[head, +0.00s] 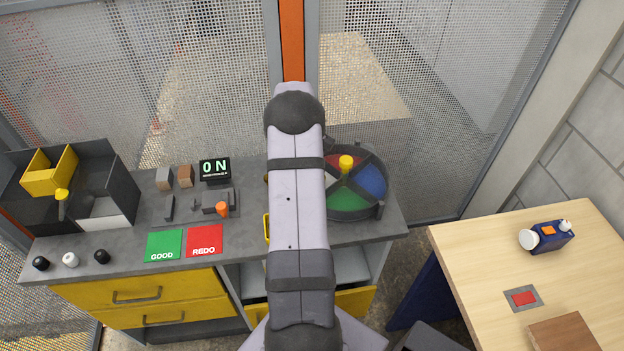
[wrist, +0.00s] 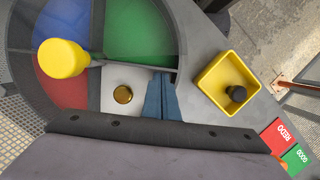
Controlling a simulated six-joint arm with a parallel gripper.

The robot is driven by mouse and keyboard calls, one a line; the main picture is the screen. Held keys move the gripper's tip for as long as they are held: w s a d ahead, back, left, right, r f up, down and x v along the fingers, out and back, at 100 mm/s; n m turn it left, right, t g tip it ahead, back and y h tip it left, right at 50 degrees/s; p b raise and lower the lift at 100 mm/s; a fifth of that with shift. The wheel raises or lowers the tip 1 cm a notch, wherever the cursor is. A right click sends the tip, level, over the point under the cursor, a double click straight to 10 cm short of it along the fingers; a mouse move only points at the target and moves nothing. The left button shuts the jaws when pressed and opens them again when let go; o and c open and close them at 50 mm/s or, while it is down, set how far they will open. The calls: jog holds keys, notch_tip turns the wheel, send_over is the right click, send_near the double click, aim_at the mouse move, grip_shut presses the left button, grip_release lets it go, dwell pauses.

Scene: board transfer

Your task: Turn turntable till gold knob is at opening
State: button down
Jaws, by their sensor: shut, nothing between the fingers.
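The turntable (wrist: 148,28) is a round dish with blue, green, red and white sectors split by dark dividers. It also shows right of my arm in the head view (head: 378,208). A yellow knob (wrist: 62,58) stands up at its middle, seen also in the head view (head: 346,163). The gold knob (wrist: 123,94) lies on the white sector; my arm hides it in the head view. My gripper (wrist: 161,98) is shut and empty, its blue-grey fingers just right of the gold knob, near the dish's edge. I cannot tell whether they touch anything.
A yellow tray (wrist: 203,79) holding a black knob (wrist: 236,94) sits right of the turntable in the wrist view. Green GOOD (head: 164,246) and red REDO (head: 204,240) pads lie on the grey bench. A mesh fence (head: 375,60) stands behind. A wooden table (head: 465,245) is at right.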

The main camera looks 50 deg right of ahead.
dwell(0.3)
jog(key=shift+s+a+n, duration=0.15)
jog(key=shift+s+n, duration=0.4)
jog(key=shift+n, duration=0.05)
jog(key=shift+s+a+n, duration=0.15)
jog(key=shift+s+n, duration=0.35)
jog(key=shift+n, duration=0.1)
jog(key=p+v, duration=0.8)
jog(key=v, duration=0.2)
jog(key=shift+a, duration=0.15)
jog(key=shift+w, duration=0.1)
